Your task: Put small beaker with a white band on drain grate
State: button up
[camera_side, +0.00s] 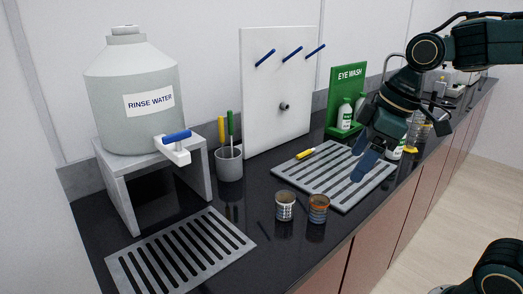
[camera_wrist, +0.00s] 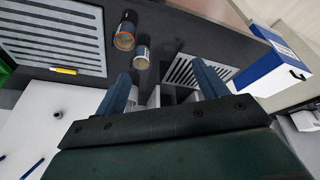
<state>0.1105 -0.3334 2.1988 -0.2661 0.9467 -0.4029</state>
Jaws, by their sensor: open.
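Two small beakers stand on the dark counter in the side view. In the wrist view the pale-banded beaker (camera_wrist: 141,58) stands beside the orange-rimmed one (camera_wrist: 125,34). One slotted drain grate (camera_side: 118,268) lies at the front left and also shows in the wrist view (camera_wrist: 229,72). Another grate (camera_side: 347,205) lies behind and right of the beakers, also in the wrist view (camera_wrist: 101,45). My gripper (camera_side: 367,166) is open and empty above this second grate, apart from both beakers.
A rinse water jug (camera_side: 135,100) stands on a grey stand at the left. A cup of tools (camera_side: 229,163), a white peg board (camera_side: 275,80) and a green eye wash stand (camera_side: 346,80) line the back. A yellow marker (camera_side: 305,154) lies at the second grate's edge. A blue-white box (camera_wrist: 272,78) shows in the wrist view.

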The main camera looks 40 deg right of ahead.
jog(key=w+d+f+n+g+y, duration=0.1)
jog(key=w+d+f+n+g, duration=0.1)
jog(key=w+f+n, duration=0.3)
jog(key=w+d+f+n+g+y, duration=0.1)
jog(key=w+f+n, duration=0.4)
jog(key=w, duration=0.8)
jog(key=shift+d+f+n+g+y, duration=0.2)
jog(key=shift+d+n+g+y, duration=0.25)
jog(key=shift+d+n, duration=0.55)
send_near(279, 219)
jog(key=shift+d+f, duration=0.2)
jog(key=shift+f, duration=0.8)
jog(key=shift+x, duration=2.6)
jog(key=shift+w+a, duration=0.2)
